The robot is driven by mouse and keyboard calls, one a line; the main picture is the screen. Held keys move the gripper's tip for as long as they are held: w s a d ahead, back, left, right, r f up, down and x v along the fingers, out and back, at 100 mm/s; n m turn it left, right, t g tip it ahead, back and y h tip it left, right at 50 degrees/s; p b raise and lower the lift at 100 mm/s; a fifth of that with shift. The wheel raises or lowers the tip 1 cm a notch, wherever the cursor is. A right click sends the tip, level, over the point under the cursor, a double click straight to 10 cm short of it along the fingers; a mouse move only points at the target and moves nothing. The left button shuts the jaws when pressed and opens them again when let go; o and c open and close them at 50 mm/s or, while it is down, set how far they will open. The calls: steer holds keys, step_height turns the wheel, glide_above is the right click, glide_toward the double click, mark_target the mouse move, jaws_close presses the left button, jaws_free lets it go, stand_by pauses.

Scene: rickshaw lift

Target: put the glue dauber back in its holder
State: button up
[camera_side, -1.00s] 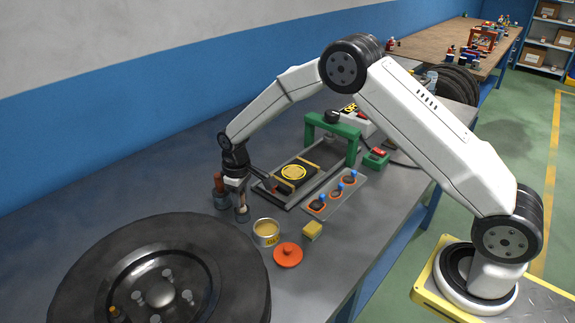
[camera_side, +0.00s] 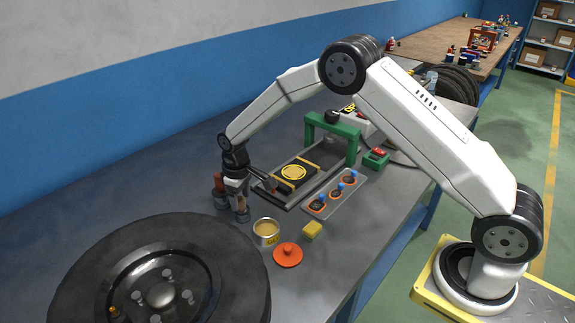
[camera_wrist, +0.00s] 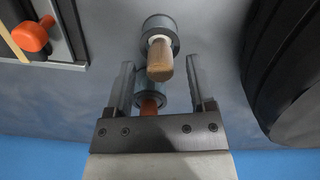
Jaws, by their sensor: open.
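My gripper (camera_side: 237,194) is low over the bench, to the left of the glue tin (camera_side: 267,231). In the wrist view my gripper (camera_wrist: 159,72) is open, with one finger on each side of a pale wooden handle (camera_wrist: 160,62). I take this handle to be the glue dauber's. It stands in a grey round holder (camera_wrist: 157,23), its lower end hidden inside. The fingers look apart from the handle. A second grey cup (camera_wrist: 148,89) holds a red-brown handle (camera_wrist: 149,106), partly hidden by my gripper. In the side view that handle (camera_side: 218,182) stands just left of my gripper.
A large black wheel (camera_side: 100,250) fills the front left. An orange lid (camera_side: 288,255) and a yellow sponge-like block (camera_side: 312,230) lie by the tin. A green-framed press (camera_side: 355,150) and a grey tray of patches (camera_side: 330,200) stand behind. The bench's front right is clear.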

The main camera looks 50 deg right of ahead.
mark_target(242, 199)
step_height(242, 199, up, 13)
stand_by(0.6)
steer(key=shift+s, duration=0.15)
stand_by(0.4)
steer(key=s+d+f+m+t, duration=0.1)
steer(key=s+d, duration=0.1)
steer(key=s, duration=1)
steer(key=s+d+f+m+t, duration=0.1)
steer(key=s+d+m, duration=0.1)
steer(key=s, duration=1.1)
steer(key=shift+d+f+m+t, duration=0.25)
steer(key=shift+f+m+t, duration=0.05)
steer(key=shift+f, duration=0.05)
